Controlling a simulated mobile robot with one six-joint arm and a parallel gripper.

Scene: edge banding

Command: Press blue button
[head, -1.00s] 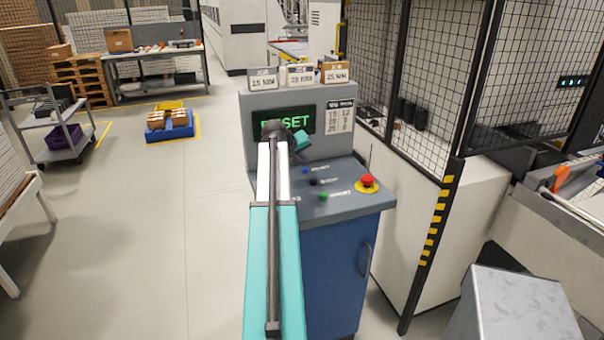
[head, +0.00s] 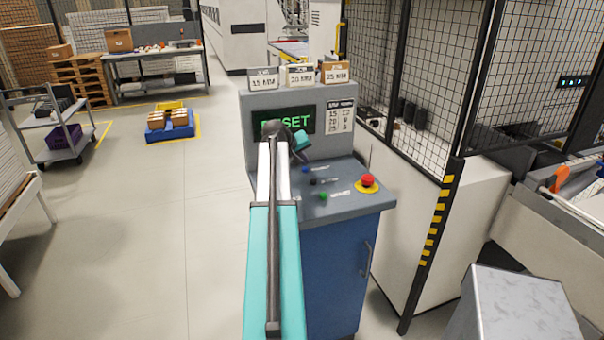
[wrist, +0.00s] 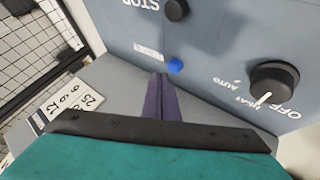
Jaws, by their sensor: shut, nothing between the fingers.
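The blue button (wrist: 175,66) sits on the grey panel in the wrist view, just beyond my fingertips and slightly to their right. It also shows in the head view (head: 305,170) as a small blue spot on the console's sloped top. My gripper (wrist: 159,78) is shut and empty, its two dark fingers side by side. Whether the fingertips touch the panel cannot be told. In the head view my arm hides the left part of the console top, and the fingertips cannot be made out.
The console (head: 345,205) also carries a black button (head: 314,182), a green button (head: 323,196) and a red emergency stop (head: 367,181). A black selector knob (wrist: 274,82) stands right of the blue button in the wrist view. A mesh fence (head: 425,90) stands right of the console.

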